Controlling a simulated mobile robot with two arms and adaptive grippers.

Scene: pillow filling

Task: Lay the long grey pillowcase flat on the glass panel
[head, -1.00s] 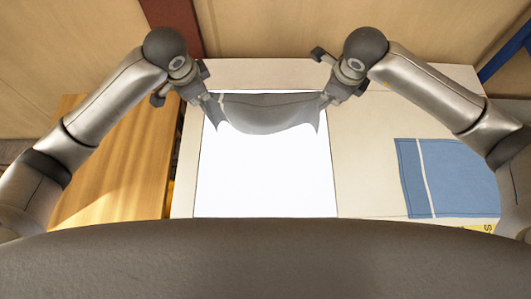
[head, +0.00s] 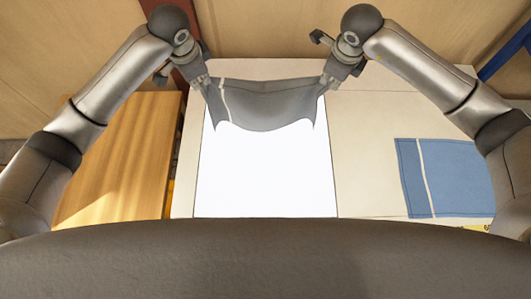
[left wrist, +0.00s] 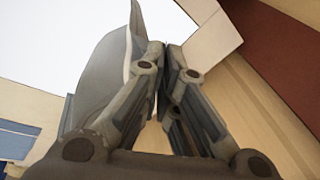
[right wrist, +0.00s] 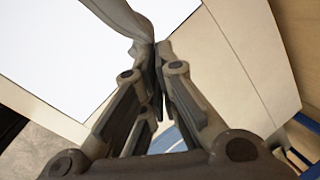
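The long grey pillowcase (head: 265,108) hangs between my two grippers over the far part of the white, bright glass panel (head: 265,175). Its upper edge sags slightly, and a white stripe runs near its left end. My left gripper (head: 206,84) is shut on its far left corner; the cloth also shows between the fingers in the left wrist view (left wrist: 110,70). My right gripper (head: 326,82) is shut on its far right corner, and the cloth shows in the right wrist view (right wrist: 125,20). Whether its lower edge touches the panel I cannot tell.
A blue pillowcase (head: 460,178) with a white stripe lies on the cream table (head: 365,150) to the right. A wooden surface (head: 120,150) is at the left. The near part of the panel is bare.

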